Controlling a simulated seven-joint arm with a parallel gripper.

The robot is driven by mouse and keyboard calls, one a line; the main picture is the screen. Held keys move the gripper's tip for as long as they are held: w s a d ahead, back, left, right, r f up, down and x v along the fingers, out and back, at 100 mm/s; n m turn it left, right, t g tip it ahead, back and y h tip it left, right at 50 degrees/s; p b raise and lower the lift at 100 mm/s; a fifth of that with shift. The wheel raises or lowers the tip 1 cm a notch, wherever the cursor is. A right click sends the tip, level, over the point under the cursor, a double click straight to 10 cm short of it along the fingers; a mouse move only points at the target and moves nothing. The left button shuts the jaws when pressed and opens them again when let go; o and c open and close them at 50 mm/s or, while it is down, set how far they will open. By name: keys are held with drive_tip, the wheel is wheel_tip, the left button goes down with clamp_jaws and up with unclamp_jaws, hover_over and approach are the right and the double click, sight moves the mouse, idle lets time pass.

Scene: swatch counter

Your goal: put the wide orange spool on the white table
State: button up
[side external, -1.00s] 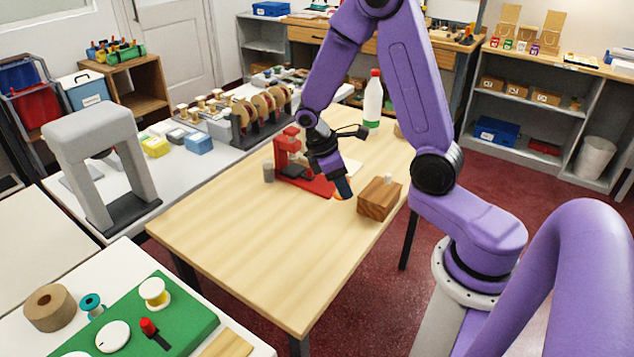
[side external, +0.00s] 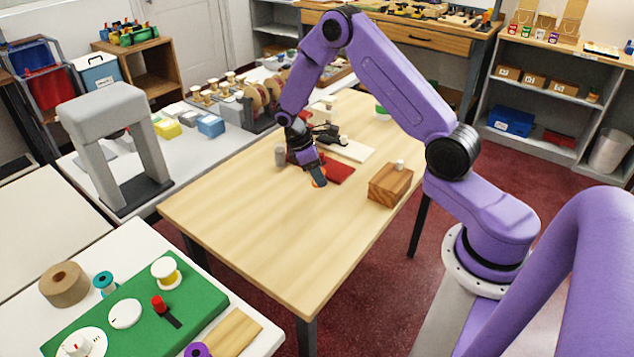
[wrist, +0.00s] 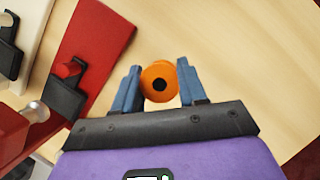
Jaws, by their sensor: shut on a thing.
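The orange spool (wrist: 149,77), round with a dark centre hole, sits between the two blue fingers of my gripper (wrist: 160,88) in the wrist view. My gripper is shut on it. In the side external view my gripper (side external: 318,178) is over the pale wood table (side external: 245,225), beside the red base, and only a little of the spool (side external: 319,184) shows below the fingers. I cannot tell its height above the wood. A white table (side external: 128,243) stands at the lower left. Another white surface (side external: 215,152) lies behind the wood table.
A wooden block (side external: 388,188) stands right of my gripper. The near white table holds a green board (side external: 207,300) and several spools. A grey arch (side external: 105,110) stands behind it.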

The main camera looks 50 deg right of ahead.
drive_tip(key=shift+w+d+f, duration=0.1)
drive_tip(key=shift+w+f, duration=0.15)
drive_tip(key=shift+f, duration=1.6)
drive_tip(key=shift+f, duration=0.15)
drive_tip(key=o, duration=1.1)
